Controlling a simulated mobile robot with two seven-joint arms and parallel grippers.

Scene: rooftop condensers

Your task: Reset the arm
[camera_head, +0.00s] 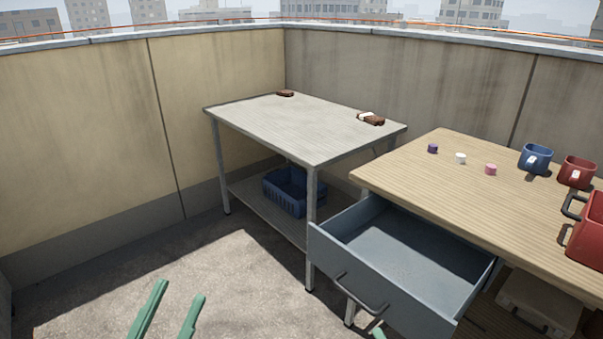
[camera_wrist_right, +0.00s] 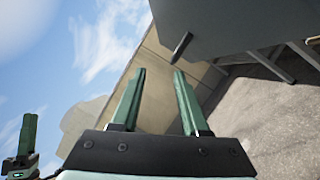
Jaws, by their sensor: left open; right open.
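My left gripper (camera_head: 175,298) is at the bottom left of the head view, its two green fingers apart, above bare floor with nothing between them. My right gripper (camera_wrist_right: 160,75) shows in the right wrist view with its fingers apart and empty. In the head view only a small green tip (camera_head: 377,333) shows at the bottom edge, near the open drawer (camera_head: 400,243). The grey drawer is pulled out of the wooden table (camera_head: 440,185) and looks empty. A dark bar, likely its handle, shows just beyond the right fingertips in the wrist view (camera_wrist_right: 181,47).
Purple (camera_head: 432,148), white (camera_head: 460,158) and pink (camera_head: 490,169) small items, a blue mug (camera_head: 535,158) and red mugs (camera_head: 577,171) stand on the wooden table. A grey table (camera_head: 300,125) holds two brown items, with a blue crate (camera_head: 285,190) below. Floor at left is clear.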

